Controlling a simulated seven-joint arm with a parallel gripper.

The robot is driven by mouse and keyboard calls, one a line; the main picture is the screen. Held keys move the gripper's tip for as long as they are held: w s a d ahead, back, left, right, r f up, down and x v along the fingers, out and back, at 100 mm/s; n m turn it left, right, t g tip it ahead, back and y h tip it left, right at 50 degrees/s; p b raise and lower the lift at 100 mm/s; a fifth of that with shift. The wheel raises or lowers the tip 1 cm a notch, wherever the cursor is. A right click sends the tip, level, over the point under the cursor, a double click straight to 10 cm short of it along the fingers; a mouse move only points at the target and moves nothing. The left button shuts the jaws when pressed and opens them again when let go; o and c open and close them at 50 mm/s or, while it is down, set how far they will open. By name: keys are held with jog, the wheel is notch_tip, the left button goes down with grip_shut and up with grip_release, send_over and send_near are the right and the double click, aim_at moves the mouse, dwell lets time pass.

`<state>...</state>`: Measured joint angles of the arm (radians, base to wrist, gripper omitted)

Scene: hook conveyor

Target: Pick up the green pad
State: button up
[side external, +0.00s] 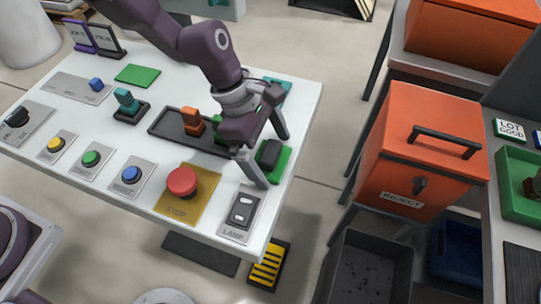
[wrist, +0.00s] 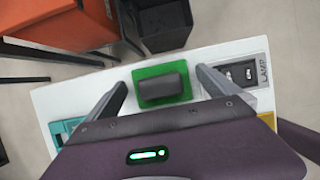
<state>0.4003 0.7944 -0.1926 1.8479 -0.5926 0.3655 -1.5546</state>
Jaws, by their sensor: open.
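A green pad (side external: 284,163) with a dark grey block (side external: 269,153) on top lies near the right edge of the white table. In the wrist view the same pad (wrist: 160,104) shows between my two fingers, with the grey block (wrist: 163,86) on it. My gripper (side external: 275,160) is open and empty. Its fingers reach down on either side of the pad; I cannot tell whether they touch it. Another flat green square (side external: 138,75), without a block, lies at the back left of the table.
A lamp switch (side external: 241,212) and a red stop button (side external: 182,182) sit close by. A dark tray (side external: 165,125) holds an orange-handled piece (side external: 193,121). A teal piece (wrist: 65,130) lies beside the pad. An orange reject box (side external: 420,150) stands off the table's right side.

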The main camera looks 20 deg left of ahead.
jog(key=c, duration=1.3)
jog(key=shift+r, duration=0.15)
